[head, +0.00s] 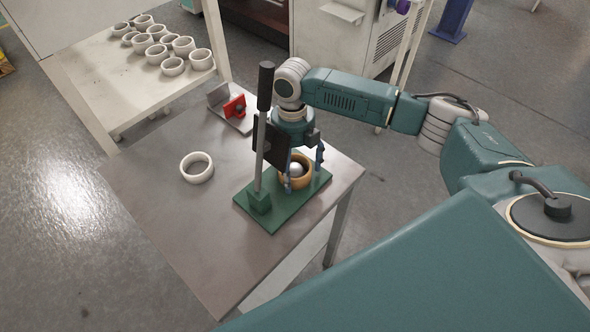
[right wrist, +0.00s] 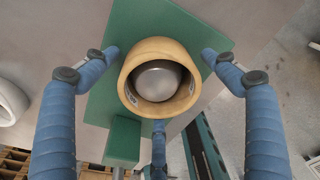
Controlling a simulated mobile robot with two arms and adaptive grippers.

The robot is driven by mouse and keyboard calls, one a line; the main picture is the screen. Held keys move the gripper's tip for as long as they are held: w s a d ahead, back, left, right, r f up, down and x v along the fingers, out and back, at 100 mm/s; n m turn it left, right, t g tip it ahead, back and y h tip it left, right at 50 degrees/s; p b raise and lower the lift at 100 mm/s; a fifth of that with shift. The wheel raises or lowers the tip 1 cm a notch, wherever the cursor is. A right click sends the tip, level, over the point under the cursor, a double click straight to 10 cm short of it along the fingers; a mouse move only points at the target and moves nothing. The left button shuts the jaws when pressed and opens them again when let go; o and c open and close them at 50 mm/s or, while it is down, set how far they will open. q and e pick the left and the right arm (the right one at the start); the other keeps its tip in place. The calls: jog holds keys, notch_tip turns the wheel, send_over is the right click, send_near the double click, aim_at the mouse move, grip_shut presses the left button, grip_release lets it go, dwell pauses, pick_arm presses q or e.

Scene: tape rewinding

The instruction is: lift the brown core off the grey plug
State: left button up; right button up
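The brown core (head: 308,178) sits around the grey plug (head: 295,169) on a green base plate (head: 278,217) on the table. In the right wrist view the brown core (right wrist: 160,47) is a thick ring, and the rounded grey plug (right wrist: 158,78) fills its middle. My right gripper (head: 304,172) points down over the core. In the right wrist view its blue fingers (right wrist: 160,80) are spread around the core, with gaps on the left and right; whether the lower finger touches is unclear. The gripper holds nothing. My left gripper is not in view.
A lever post with a black handle (head: 265,86) rises from the base plate close beside the gripper. A white ring (head: 197,168) lies on the table (head: 165,220). A red block (head: 234,106) in a grey bracket stands behind.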

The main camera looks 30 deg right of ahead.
jog(key=c, duration=0.8)
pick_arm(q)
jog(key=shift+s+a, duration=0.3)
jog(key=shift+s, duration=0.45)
pick_arm(e)
jog(key=shift+c, duration=0.6)
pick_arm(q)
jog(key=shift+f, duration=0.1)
pick_arm(e)
jog(key=shift+r, duration=0.55)
notch_tip(320, 180, up, 6)
jog(key=shift+f+b, duration=0.1)
jog(key=shift+b, duration=0.9)
pick_arm(q)
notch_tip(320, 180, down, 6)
jog(key=b, duration=0.4)
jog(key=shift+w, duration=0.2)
pick_arm(e)
jog(key=s+d, duration=0.3)
jog(key=s, duration=0.5)
jog(key=s+d, duration=0.3)
jog(key=s, duration=0.6)
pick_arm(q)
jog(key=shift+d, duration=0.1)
